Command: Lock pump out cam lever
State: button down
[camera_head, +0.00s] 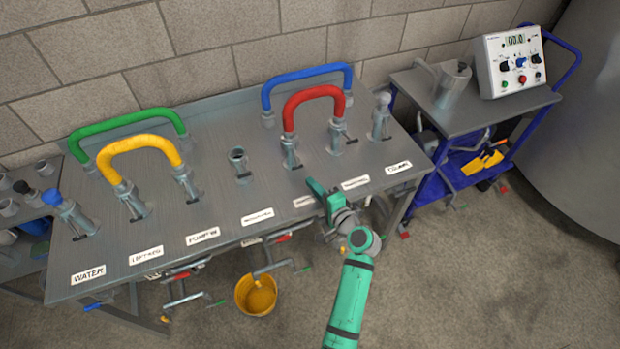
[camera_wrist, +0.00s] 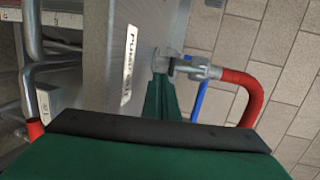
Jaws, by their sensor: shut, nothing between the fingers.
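The pump out port carries the left coupling (camera_head: 290,150) of the red hose (camera_head: 313,92). Its dark cam lever (camera_head: 295,167) sticks out low on the coupling. In the wrist view the coupling (camera_wrist: 203,72) and red hose (camera_wrist: 245,95) lie to the right of the pump out label (camera_wrist: 129,65), with the dark lever (camera_wrist: 172,66) at the coupling's base. My gripper (camera_head: 316,187) is shut and empty over the bench's front part, close to the lever. In the wrist view its green fingertips (camera_wrist: 164,82) overlap the view just below the lever; I cannot tell whether they touch.
A blue hose (camera_head: 305,73) arches behind the red one. Yellow (camera_head: 138,141) and green (camera_head: 125,123) hoses stand left on the bench (camera_head: 225,205). A yellow bucket (camera_head: 256,296) is below the front edge. A blue cart (camera_head: 470,115) with a control box (camera_head: 512,62) stands right.

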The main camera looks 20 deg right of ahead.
jog(key=v, duration=0.9)
jog(key=shift+s+f, duration=0.2)
jog(key=shift+s, duration=0.25)
jog(key=shift+a, duration=0.15)
jog(key=s+a+f+n+g+h, duration=0.3)
jog(key=s+a+f+n+h, duration=0.1)
jog(key=s+a+f, duration=0.85)
jog(key=s+a+r+n+t, duration=0.1)
jog(key=s+a+r+n, duration=0.2)
jog(key=s+r+n, duration=0.1)
jog(key=s+a+r+n+t, duration=0.1)
jog(key=s+a+r+n, duration=0.2)
jog(key=s+r, duration=0.3)
jog(key=s+a+r+n+t+y, duration=0.1)
jog(key=s+a+r+n, duration=0.3)
jog(key=s, duration=0.6)
jog(key=shift+s+r+n, duration=0.25)
jog(key=shift+r+n, duration=0.15)
jog(key=shift+r, duration=0.5)
jog(key=shift+d, duration=0.1)
